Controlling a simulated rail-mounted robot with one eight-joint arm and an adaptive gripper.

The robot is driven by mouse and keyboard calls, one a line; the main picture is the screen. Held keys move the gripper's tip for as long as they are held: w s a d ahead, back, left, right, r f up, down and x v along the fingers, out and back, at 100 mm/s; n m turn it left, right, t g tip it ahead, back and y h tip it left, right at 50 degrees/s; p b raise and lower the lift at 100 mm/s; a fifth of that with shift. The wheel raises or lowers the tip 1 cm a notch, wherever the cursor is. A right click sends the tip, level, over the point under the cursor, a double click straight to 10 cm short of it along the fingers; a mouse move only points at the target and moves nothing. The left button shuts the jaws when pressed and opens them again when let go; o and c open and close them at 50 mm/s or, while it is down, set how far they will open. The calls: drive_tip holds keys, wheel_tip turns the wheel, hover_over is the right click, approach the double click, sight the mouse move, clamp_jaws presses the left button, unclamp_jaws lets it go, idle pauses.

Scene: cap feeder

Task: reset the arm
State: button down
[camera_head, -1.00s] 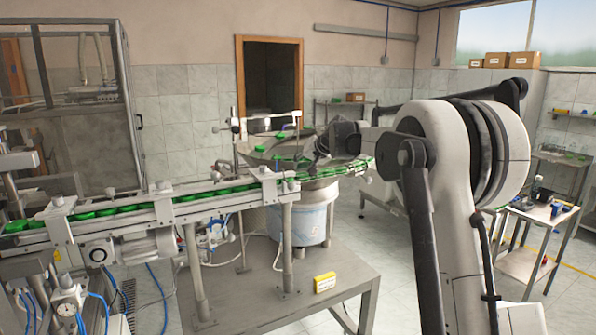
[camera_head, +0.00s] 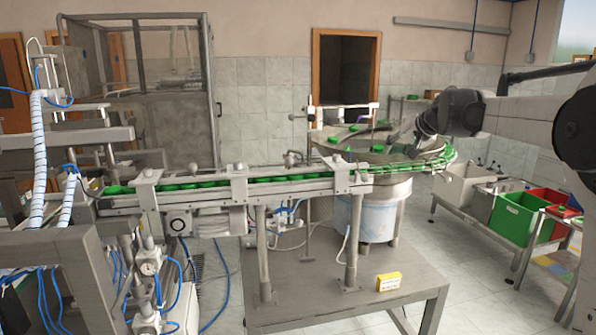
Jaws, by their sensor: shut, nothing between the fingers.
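My arm comes in from the right edge. Its dark wrist is over the right side of the round metal feeder bowl (camera_head: 372,166), with my gripper (camera_head: 401,139) low and pointing down to the left. The fingers are small in this view; they look shut and hold nothing. Green caps (camera_head: 347,148) lie in the bowl. I cannot tell whether the fingertips touch the bowl or are just above it.
A conveyor (camera_head: 230,190) carries a row of green caps from the bowl to machinery on the left. A yellow box (camera_head: 389,282) sits on the metal table (camera_head: 330,300). At right, a rack holds a green bin (camera_head: 515,222), a red bin (camera_head: 550,200) and a white bin (camera_head: 462,184).

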drive_tip(key=s+a+f+n+g+h+b, duration=0.15)
drive_tip(key=s+a+f, duration=0.4)
drive_tip(key=s, duration=0.65)
drive_tip(key=s+a+f+n+b, duration=0.1)
drive_tip(key=s+a+f+b, duration=0.25)
drive_tip(key=s+a, duration=0.6)
drive_tip(key=s+f+h+b, duration=0.1)
drive_tip(key=s+f+b, duration=0.1)
drive_tip(key=s+f, duration=0.8)
drive_tip(key=s+f+n+g+b, duration=0.1)
drive_tip(key=s+f+b, duration=0.1)
drive_tip(key=s+f, duration=0.8)
drive_tip(key=s, duration=0.6)
drive_tip(key=shift+a+f+h, duration=0.15)
drive_tip(key=shift+a+h, duration=0.1)
drive_tip(key=shift+h, duration=0.1)
